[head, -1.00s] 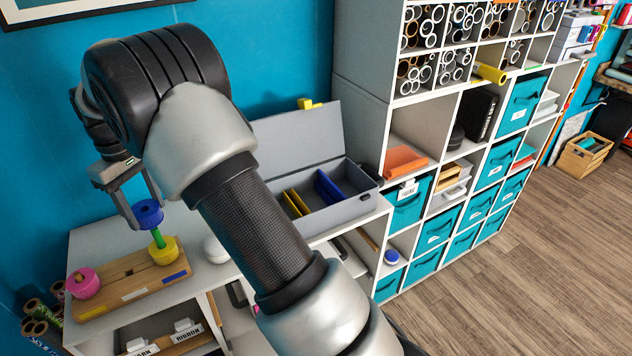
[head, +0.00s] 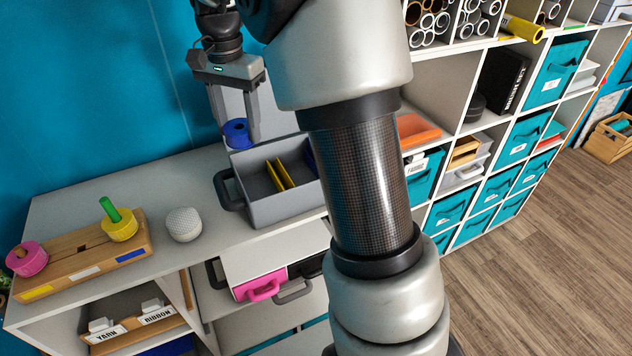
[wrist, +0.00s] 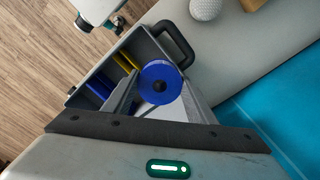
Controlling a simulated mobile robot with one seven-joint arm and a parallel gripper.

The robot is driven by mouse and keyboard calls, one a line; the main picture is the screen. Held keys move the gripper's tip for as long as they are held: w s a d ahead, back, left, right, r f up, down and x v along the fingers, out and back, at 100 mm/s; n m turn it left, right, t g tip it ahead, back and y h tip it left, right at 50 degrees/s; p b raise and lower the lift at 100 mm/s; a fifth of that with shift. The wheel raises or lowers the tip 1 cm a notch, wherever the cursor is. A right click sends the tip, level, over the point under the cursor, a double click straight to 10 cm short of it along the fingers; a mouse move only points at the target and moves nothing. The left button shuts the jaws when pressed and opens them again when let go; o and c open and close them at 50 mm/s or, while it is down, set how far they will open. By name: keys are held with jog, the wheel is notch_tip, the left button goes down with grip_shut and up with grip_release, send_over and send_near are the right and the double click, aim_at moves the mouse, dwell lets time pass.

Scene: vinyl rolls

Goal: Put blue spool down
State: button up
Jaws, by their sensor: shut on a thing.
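The blue spool (head: 237,133) is held between the fingers of my gripper (head: 236,112), up in the air near the back left corner of the grey toolbox (head: 270,211). The spool (wrist: 159,84) also shows in the wrist view between the fingertips, in front of the open box. Yellow and blue dividers stand inside the box. The wooden peg stand (head: 80,262) is on the counter at the left. It carries a pink spool (head: 27,260) and a yellow spool (head: 119,225), with a green peg rising from the yellow one.
A white dimpled ball (head: 183,224) sits on the white counter (head: 165,188) between the stand and the box. Bare counter lies behind the ball. A cube shelf with teal bins (head: 520,138) stands to the right.

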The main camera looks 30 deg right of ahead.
jog(key=shift+s+d+f+m, duration=0.15)
jog(key=shift+d+m, duration=0.55)
jog(key=shift+d, duration=0.3)
notch_tip(320, 180, down, 18)
jog(key=shift+d+r+b, duration=0.1)
jog(key=shift+r+b, duration=0.05)
jog(key=shift+b, duration=0.7)
jog(key=o, duration=0.9)
jog(key=shift+f, duration=0.25)
jog(key=shift+o, duration=0.7)
jog(key=shift+r, duration=0.15)
